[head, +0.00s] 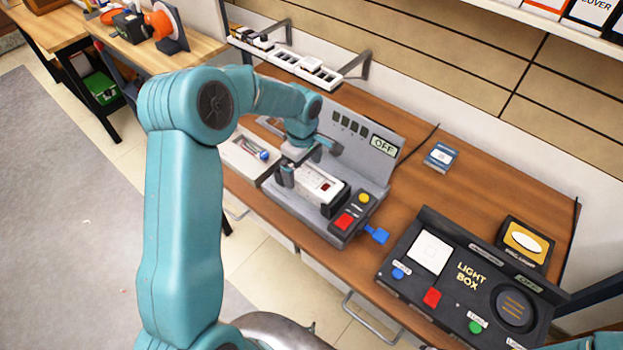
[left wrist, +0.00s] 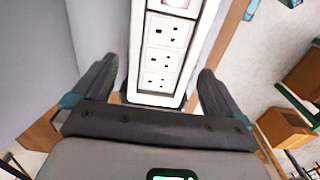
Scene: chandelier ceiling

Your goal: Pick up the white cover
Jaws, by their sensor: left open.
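The white cover (head: 316,184) appears to be the long white piece lying on the grey machine (head: 357,157) on the wooden table. In the left wrist view, the white cover (left wrist: 166,52) has several square panels with dark socket-like holes. My left gripper (head: 309,164) is over the back left end of this piece. In the left wrist view, the jaws of my left gripper (left wrist: 156,78) are open, one on each side of its near end, with gaps visible on both sides. I cannot tell how far the fingers reach down. My right gripper is out of view.
A white tray (head: 238,160) with small parts sits left of the machine. The machine has a red button (head: 344,221), a yellow button (head: 364,198) and a blue lever (head: 376,235). A black light box (head: 467,257) stands to the right.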

